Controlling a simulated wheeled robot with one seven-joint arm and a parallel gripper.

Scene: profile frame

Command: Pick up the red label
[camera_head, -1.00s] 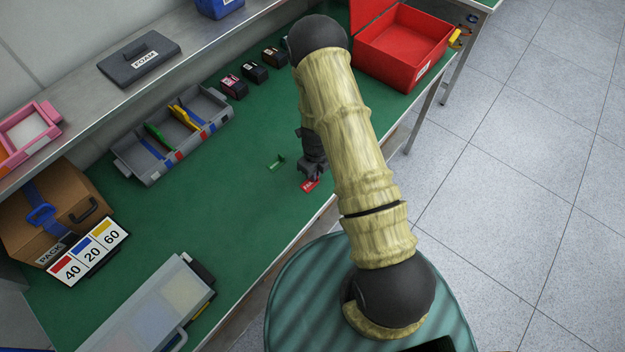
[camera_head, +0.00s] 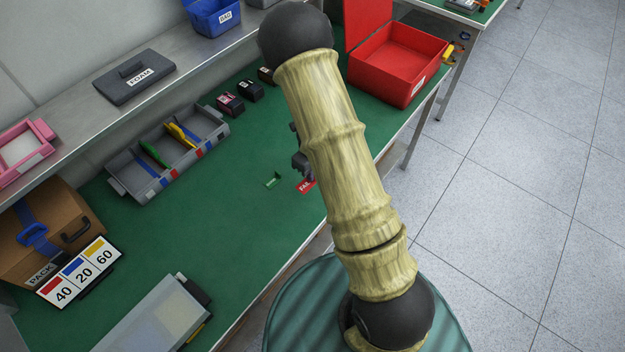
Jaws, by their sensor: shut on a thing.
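The red label (camera_head: 306,186) with white lettering shows at the left edge of my arm, near the front edge of the green table (camera_head: 215,240). Part of it is hidden behind the arm. My gripper (camera_head: 301,172) is dark and mostly hidden by the arm, just above the label. It is shut on the label. Whether the label is clear of the table I cannot tell.
A small green piece (camera_head: 272,179) lies just left of the label. A grey tray (camera_head: 128,187) with coloured pieces stands further left. An open red box (camera_head: 395,65) stands at the back right. A clear-lidded case (camera_head: 150,320) lies at the front left.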

